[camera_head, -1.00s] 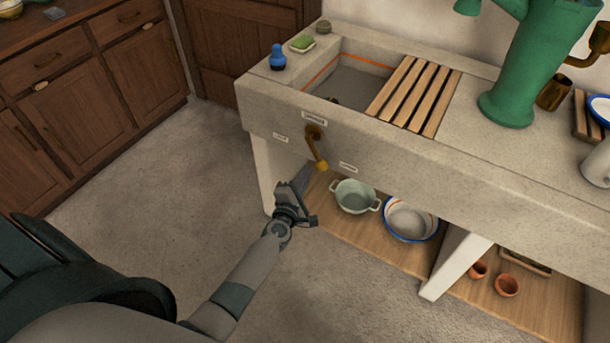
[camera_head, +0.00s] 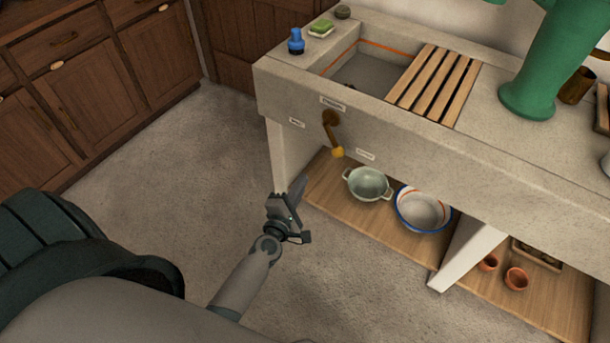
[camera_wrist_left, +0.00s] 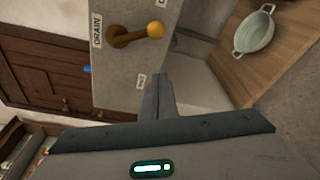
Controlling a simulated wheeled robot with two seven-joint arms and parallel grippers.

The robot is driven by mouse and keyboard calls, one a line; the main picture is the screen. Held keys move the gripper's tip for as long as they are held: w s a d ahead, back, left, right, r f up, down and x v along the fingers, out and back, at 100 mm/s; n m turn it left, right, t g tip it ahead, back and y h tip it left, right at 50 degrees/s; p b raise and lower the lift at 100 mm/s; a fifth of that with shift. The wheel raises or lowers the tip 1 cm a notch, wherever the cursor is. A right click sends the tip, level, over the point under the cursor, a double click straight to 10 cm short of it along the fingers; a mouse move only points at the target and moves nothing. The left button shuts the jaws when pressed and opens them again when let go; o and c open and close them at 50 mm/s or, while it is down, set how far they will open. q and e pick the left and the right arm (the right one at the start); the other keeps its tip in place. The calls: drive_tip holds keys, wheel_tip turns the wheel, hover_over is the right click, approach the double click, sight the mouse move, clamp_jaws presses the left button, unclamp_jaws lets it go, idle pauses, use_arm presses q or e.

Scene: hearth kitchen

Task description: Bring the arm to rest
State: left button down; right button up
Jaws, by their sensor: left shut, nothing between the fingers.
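My left gripper (camera_head: 297,190) is shut and empty. In the head view it is in front of the stone sink unit (camera_head: 285,100), below and to the left of the brass crank handle (camera_head: 331,125) on the unit's front. In the left wrist view the shut fingers (camera_wrist_left: 160,80) point toward the sink front. The crank handle (camera_wrist_left: 130,36) with its yellow knob shows there beyond the fingertips, apart from them, beside a label reading DRAIN. My right gripper is not in view.
Under the sink, a wooden shelf (camera_head: 330,208) holds a pale green pot (camera_head: 368,184), a blue-rimmed bowl (camera_head: 423,209) and terracotta pots (camera_head: 515,279). A green pump (camera_head: 545,65) stands on top. Wooden cabinets (camera_head: 85,95) stand left. The floor (camera_head: 190,170) between is clear.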

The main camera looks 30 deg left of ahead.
use_arm(q)
drive_tip(key=shift+s, duration=0.25)
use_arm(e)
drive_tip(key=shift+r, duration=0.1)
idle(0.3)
